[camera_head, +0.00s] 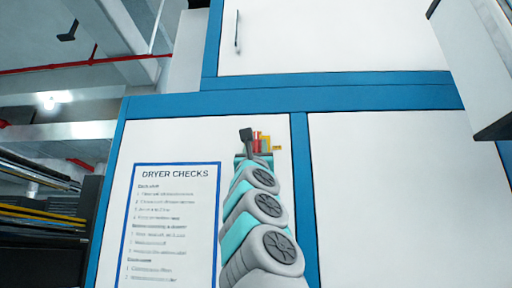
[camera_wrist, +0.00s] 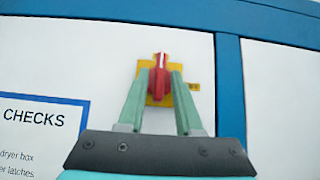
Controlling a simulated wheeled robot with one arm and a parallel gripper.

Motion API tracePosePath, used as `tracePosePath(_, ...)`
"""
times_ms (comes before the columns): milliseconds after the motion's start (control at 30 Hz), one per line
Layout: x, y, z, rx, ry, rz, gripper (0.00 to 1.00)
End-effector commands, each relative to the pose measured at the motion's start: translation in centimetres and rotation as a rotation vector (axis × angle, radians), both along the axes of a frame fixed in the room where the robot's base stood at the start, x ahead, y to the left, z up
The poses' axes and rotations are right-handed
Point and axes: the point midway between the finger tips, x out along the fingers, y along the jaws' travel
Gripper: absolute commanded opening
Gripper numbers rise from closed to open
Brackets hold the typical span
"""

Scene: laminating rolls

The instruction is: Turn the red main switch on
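The red main switch handle (camera_wrist: 159,78) is mounted on a yellow plate (camera_wrist: 158,99) on a white cabinet panel. The handle stands upright in the wrist view, with a pale mark at its top. My gripper (camera_wrist: 162,76) is right at the switch, one greenish finger on each side of the handle. Whether the fingers press on it or leave a small gap cannot be told. In the head view, my gripper and arm partly hide the red handle (camera_head: 256,143) and the yellow plate (camera_head: 266,144).
A small yellow label (camera_wrist: 194,87) sits right of the switch, its print too small to read. A "DRYER CHECKS" sign (camera_head: 176,172) is left of my arm. Blue frame strips (camera_head: 335,98) border the white panels. A grey-white box (camera_head: 480,65) juts in at upper right.

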Motion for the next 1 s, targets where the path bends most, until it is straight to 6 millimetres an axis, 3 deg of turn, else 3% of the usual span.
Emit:
tracePosePath(100, 0.0, 0.0, 0.0, 0.0, 0.0, 0.0, 0.46)
tracePosePath(467, -0.4, 0.1, -0.7, 0.0, 0.0, 0.001, 0.46)
tracePosePath(1000, -4.9, 0.1, -5.3, 0.001, 0.0, 0.001, 0.46)
